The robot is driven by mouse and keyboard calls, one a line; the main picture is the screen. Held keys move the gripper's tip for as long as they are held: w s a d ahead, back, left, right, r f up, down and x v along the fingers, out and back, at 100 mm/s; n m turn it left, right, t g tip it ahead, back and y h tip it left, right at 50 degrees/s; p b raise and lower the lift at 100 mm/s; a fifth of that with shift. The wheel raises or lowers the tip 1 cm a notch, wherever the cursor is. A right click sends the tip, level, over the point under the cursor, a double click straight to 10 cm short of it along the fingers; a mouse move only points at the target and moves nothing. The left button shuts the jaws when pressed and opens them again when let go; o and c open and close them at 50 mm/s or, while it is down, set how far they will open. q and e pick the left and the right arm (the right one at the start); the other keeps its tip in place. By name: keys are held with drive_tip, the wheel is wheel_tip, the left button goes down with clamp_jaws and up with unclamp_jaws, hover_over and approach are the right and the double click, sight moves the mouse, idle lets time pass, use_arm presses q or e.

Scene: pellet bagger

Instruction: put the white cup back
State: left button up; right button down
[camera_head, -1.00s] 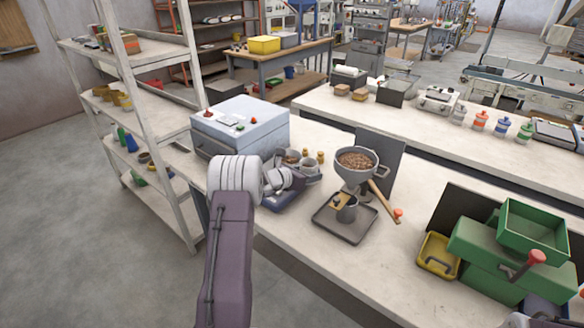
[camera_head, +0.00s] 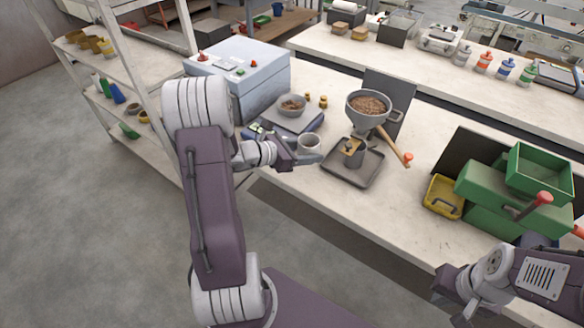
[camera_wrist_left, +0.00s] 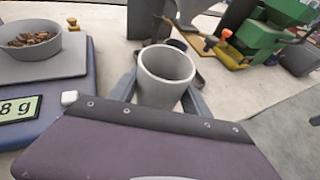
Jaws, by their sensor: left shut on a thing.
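The white cup (camera_head: 310,142) is between the fingers of my left gripper (camera_head: 308,158), which is shut on it. In the left wrist view the cup (camera_wrist_left: 163,78) looks upright and empty, with a finger on each side. It is just right of the blue scale (camera_head: 290,124), near the bench's front edge; the wrist view shows the cup apart from the scale. A grey bowl of brown pellets (camera_head: 291,104) stands on the scale plate. My right gripper (camera_head: 452,292) is at the lower right; its fingers are too unclear to judge.
A funnel of pellets (camera_head: 369,104) stands over a grey tray (camera_head: 352,172) holding a metal cup, right of the white cup. A wooden-handled tool leans there. Green bins (camera_head: 500,190) and a yellow bin (camera_head: 442,197) are further right. A blue-grey machine (camera_head: 240,76) stands behind the scale.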

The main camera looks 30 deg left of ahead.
sight(299, 145)
use_arm(q)
drive_tip(key=shift+s+a+r+n+y, duration=0.15)
drive_tip(key=shift+s+a+r, duration=0.2)
drive_tip(key=shift+a+r, duration=0.2)
drive_tip(key=shift+s+a+r+n+y, duration=0.15)
drive_tip(key=shift+s+a+r, duration=0.2)
drive_tip(key=shift+a+r, duration=0.2)
drive_tip(key=shift+a+r+t, duration=0.1)
drive_tip(key=shift+r+t, duration=0.05)
drive_tip(key=shift+t, duration=0.15)
drive_tip(key=shift+w, duration=0.1)
wheel_tip(299, 145, down, 5)
drive_tip(key=shift+f+b, duration=0.1)
drive_tip(key=shift+b, duration=0.3)
drive_tip(key=shift+f, duration=0.5)
wheel_tip(299, 145, down, 4)
drive_tip(key=shift+r+b, duration=0.15)
drive_tip(key=shift+b, duration=0.2)
drive_tip(key=shift+f, duration=0.2)
